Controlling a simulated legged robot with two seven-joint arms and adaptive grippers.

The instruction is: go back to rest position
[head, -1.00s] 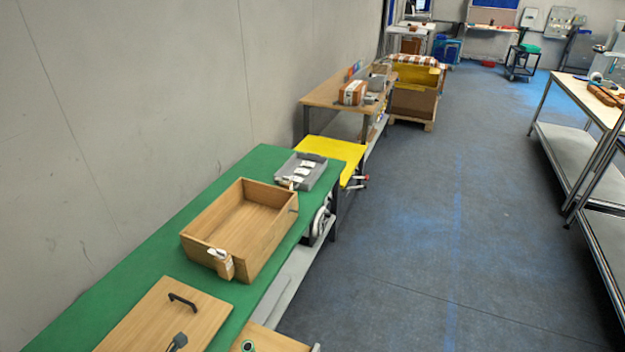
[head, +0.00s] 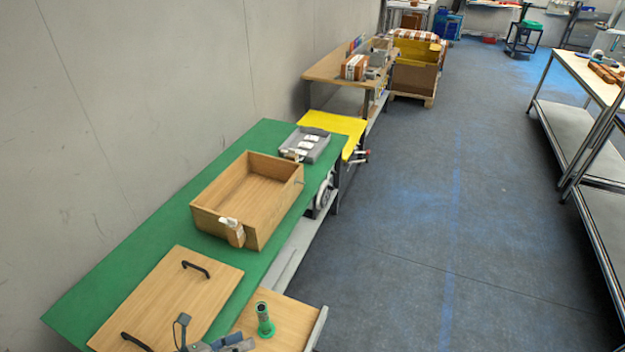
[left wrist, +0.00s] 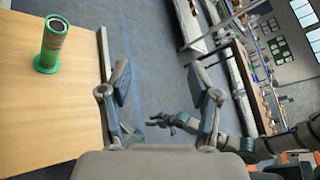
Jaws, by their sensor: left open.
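My left gripper (head: 213,340) is at the bottom edge of the head view, beside the light wooden board and left of a green upright cylinder on a round base (head: 264,322). In the left wrist view its two fingers (left wrist: 160,88) stand wide apart with nothing between them. The green cylinder (left wrist: 52,45) stands on a wooden surface (left wrist: 60,110) to the left of the fingers, apart from them. My right gripper (left wrist: 168,122) shows small and dark beyond the left fingers; its finger opening is too small to judge. It is not seen in the head view.
A green table (head: 120,255) holds an open wooden box (head: 250,195), a grey tray (head: 305,145) with white items and a board with black handles (head: 165,300). A yellow surface (head: 335,125) lies beyond. A metal-framed table (head: 580,75) stands right; the floor between is clear.

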